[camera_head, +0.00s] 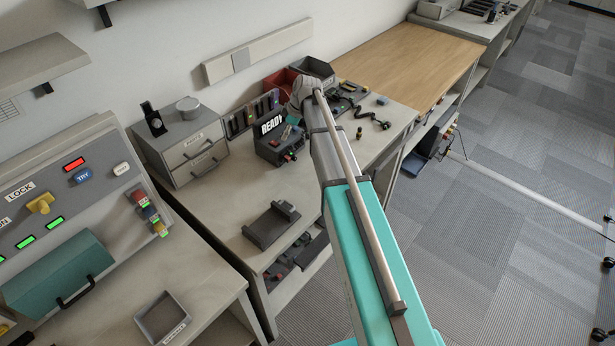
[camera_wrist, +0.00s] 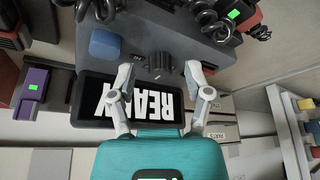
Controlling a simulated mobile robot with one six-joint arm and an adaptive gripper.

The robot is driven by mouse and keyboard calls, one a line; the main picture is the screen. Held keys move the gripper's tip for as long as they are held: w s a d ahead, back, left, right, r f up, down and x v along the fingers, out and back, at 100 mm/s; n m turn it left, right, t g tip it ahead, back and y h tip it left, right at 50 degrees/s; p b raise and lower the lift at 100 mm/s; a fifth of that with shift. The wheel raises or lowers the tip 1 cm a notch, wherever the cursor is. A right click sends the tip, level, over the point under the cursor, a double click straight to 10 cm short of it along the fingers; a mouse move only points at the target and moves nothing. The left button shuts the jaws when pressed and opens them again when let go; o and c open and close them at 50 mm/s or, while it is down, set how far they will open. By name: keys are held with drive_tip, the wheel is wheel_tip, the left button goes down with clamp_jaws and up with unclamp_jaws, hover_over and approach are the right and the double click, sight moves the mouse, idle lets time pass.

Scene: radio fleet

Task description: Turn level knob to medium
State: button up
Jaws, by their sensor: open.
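A dark grey device (camera_head: 282,149) with a bright READY screen (camera_head: 271,123) stands on the workbench. In the wrist view the READY screen (camera_wrist: 128,102) appears upside down. Above it in that picture is a dark ribbed knob (camera_wrist: 158,66), which looks like the level knob; its label and setting are too small to read. A blue knob or button (camera_wrist: 105,44) is left of it. My gripper (camera_wrist: 160,72) is open, its fingertips on either side of the ribbed knob, apart from it as far as I can tell. In the head view my arm partly hides the device.
Black coiled cords (camera_wrist: 208,22) lie close to the device in the wrist view. A rack of purple and dark items (camera_head: 250,114), a red bin (camera_head: 279,82) and a drawer unit (camera_head: 190,147) stand nearby. A dark cradle (camera_head: 271,226) sits on the bench's front part.

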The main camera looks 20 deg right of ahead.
drive_tip(key=shift+w+n+g, duration=0.1)
drive_tip(key=shift+n+g, duration=0.3)
drive_tip(key=shift+n, duration=0.6)
drive_tip(key=shift+r+n+y+p, duration=0.3)
drive_tip(key=p+v, duration=1.2)
drive_tip(key=v, duration=0.1)
drive_tip(key=s+a+f+m+h+b, duration=0.2)
drive_tip(key=s+m, duration=0.6)
drive_tip(key=s, duration=0.6)
drive_tip(key=s+a+f+m+g+h+b, duration=0.1)
drive_tip(key=s+a+f+m+h+b, duration=0.1)
drive_tip(key=s+m, duration=0.5)
drive_tip(key=shift+s+a+f+m+h, duration=0.35)
drive_tip(key=shift+s+a+f, duration=0.55)
drive_tip(key=shift+s, duration=2.5)
drive_tip(key=shift+a+r, duration=0.15)
drive_tip(key=shift+r, duration=0.05)
